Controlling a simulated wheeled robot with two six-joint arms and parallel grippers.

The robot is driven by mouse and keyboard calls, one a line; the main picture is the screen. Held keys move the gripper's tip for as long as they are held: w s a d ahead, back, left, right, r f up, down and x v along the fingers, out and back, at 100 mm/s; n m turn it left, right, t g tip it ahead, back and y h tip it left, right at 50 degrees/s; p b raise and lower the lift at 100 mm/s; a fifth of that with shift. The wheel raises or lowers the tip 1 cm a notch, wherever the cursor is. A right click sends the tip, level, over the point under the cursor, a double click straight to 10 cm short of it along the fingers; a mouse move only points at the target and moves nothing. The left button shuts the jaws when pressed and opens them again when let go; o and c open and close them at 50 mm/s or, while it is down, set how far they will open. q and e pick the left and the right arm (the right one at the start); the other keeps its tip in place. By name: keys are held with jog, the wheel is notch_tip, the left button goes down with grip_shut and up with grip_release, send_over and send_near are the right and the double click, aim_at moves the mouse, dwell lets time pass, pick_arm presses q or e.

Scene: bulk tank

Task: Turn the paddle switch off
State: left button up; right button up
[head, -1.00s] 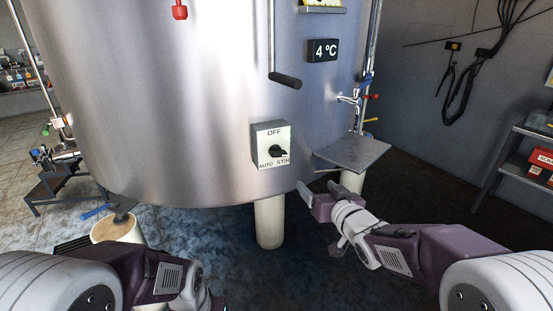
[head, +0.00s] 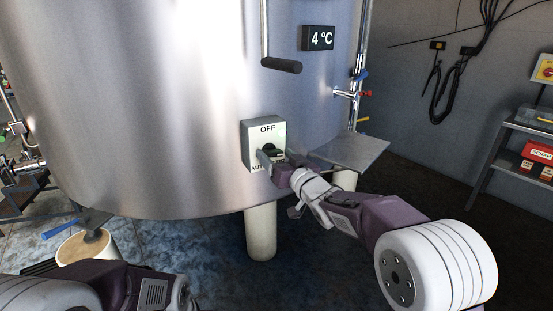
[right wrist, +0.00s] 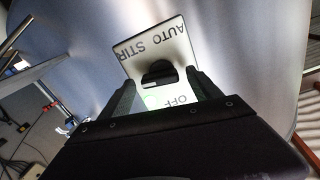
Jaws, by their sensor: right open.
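The paddle switch is a grey box (head: 248,145) on the front of the steel tank. Its white face has OFF at the top and AUTO and STIR at the bottom. Its black paddle (head: 271,149) is partly covered by my right gripper (head: 269,160), which is at the face. In the right wrist view the dark paddle (right wrist: 158,72) lies between and just beyond the open fingers (right wrist: 162,98); contact cannot be told. Which label the paddle points to is unclear. My left arm shows at the bottom left, with its fingertips out of view.
A grey shelf plate (head: 349,152) juts out right of the switch. A black-gripped handle (head: 281,65) hangs above it, near the 4 °C display (head: 318,38). Valves (head: 348,94) stand at right. A white tank leg (head: 261,232) is below.

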jog(key=shift+w+a, duration=0.1)
jog(key=shift+w, duration=0.1)
jog(key=c, duration=1.4)
